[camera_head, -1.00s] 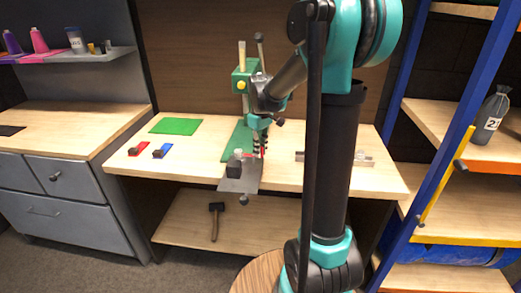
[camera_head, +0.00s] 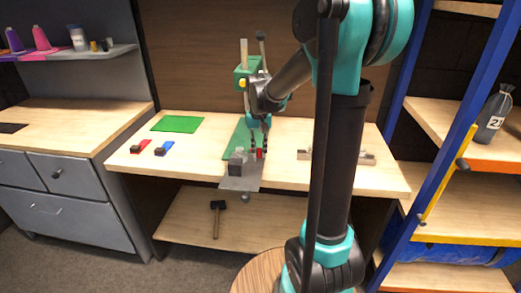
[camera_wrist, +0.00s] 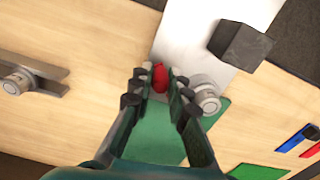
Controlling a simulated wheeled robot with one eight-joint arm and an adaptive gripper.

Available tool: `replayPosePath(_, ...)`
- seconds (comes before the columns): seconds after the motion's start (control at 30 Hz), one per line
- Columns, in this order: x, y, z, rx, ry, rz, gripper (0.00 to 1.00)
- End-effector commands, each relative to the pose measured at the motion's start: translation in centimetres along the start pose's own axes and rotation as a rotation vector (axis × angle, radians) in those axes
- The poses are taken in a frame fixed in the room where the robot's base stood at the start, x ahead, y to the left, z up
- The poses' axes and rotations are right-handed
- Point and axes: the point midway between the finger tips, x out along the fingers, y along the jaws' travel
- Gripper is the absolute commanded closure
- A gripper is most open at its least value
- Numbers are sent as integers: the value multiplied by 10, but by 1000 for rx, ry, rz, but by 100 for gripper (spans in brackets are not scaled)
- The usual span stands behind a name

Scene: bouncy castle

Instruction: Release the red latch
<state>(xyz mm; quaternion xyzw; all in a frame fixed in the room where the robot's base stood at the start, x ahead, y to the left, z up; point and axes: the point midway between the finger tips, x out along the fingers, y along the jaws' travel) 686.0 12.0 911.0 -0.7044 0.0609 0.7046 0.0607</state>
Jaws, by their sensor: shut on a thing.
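The red latch (camera_wrist: 160,78) is a small rounded red piece at the edge of a grey metal plate (camera_wrist: 196,40) in the wrist view. It also shows as a red spot in the head view (camera_head: 259,154). My gripper (camera_wrist: 159,75) points down at the plate, its two fingertips on either side of the latch and shut on it. In the head view my gripper (camera_head: 257,152) is over the front of the green-based press on the bench. The lower part of the latch is hidden in the wrist view.
A dark block (camera_wrist: 240,46) and a round metal knob (camera_wrist: 205,95) sit close beside the latch. A metal bar clamp (camera_head: 340,155) lies to the right on the bench. A green mat (camera_head: 176,124) and red and blue pieces lie left. A hammer (camera_head: 217,215) rests on the lower shelf.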

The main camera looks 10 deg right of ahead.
Motion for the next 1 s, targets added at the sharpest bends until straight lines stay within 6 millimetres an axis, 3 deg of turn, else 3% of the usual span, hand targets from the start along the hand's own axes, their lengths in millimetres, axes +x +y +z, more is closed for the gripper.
replayPosePath(0.5,0,-8,4,336,0,0,100)
replayPosePath(1.0,0,-10,4,398,0,-1,100)
